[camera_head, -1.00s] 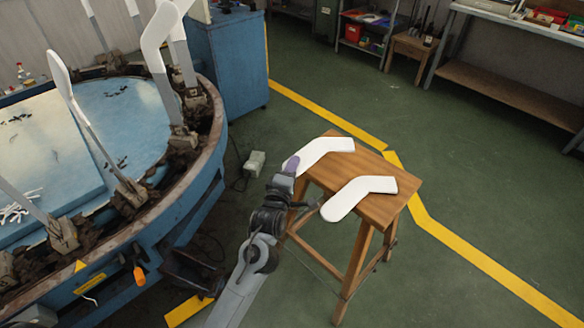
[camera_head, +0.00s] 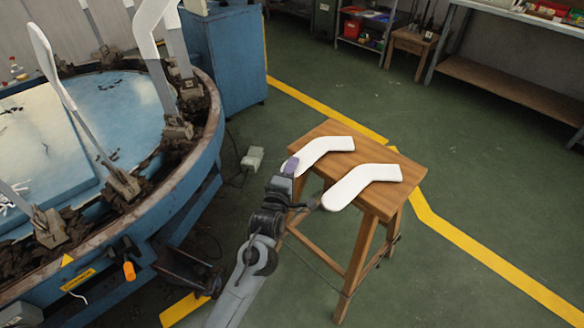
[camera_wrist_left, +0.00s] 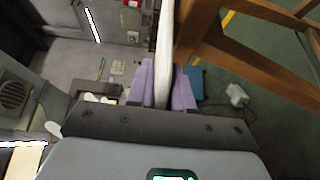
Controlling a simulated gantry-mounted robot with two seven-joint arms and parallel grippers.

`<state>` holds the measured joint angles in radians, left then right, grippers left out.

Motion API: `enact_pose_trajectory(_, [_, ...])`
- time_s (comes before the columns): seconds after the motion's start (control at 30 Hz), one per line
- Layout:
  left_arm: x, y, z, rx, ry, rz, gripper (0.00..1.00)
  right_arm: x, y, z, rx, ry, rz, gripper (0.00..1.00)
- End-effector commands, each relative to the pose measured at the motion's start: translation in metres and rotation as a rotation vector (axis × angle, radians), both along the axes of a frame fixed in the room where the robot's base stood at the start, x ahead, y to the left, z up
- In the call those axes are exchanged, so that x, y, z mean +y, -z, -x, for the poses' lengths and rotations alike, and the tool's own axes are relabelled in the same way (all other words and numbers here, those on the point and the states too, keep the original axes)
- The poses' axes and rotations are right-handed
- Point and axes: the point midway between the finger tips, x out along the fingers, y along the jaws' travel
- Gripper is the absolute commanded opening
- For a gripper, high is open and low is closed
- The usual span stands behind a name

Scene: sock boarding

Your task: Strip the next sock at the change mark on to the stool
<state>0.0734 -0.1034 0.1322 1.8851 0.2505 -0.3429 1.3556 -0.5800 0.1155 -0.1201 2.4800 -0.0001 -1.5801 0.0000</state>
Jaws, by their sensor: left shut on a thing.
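My left gripper (camera_head: 291,168) has purple fingers shut on the left end of a white sock (camera_head: 326,147) at the stool's left edge. In the left wrist view, the purple fingers (camera_wrist_left: 163,84) grip the white sock (camera_wrist_left: 165,35). A second white sock (camera_head: 365,183) lies flat on the wooden stool (camera_head: 342,166), its left end by the near edge. On the blue machine, a yellow triangle (camera_head: 67,260) marks the rim. A grey form (camera_head: 24,204) leans near it, cut off by the frame. Another form wears a white sock (camera_head: 147,22). My right gripper is out of view.
The blue round machine (camera_head: 207,160) fills the left, with several upright forms. An orange-handled item (camera_head: 129,270) is on its side. A pale box (camera_head: 252,157) with a cable lies on the floor. Green floor right of the stool is clear, crossed by a yellow line (camera_head: 480,254).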

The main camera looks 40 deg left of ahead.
Motion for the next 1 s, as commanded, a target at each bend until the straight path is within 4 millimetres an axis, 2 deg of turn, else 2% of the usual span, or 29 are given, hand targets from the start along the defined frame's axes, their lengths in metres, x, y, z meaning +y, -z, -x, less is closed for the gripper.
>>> enact_pose_trajectory(0.97, [0.0,0.003,0.0,0.0,0.0,0.0,0.03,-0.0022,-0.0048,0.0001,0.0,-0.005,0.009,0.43])
enact_pose_trajectory(1.0, [0.0,0.003,0.0,0.0,0.0,0.0,0.23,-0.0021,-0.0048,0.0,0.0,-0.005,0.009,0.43])
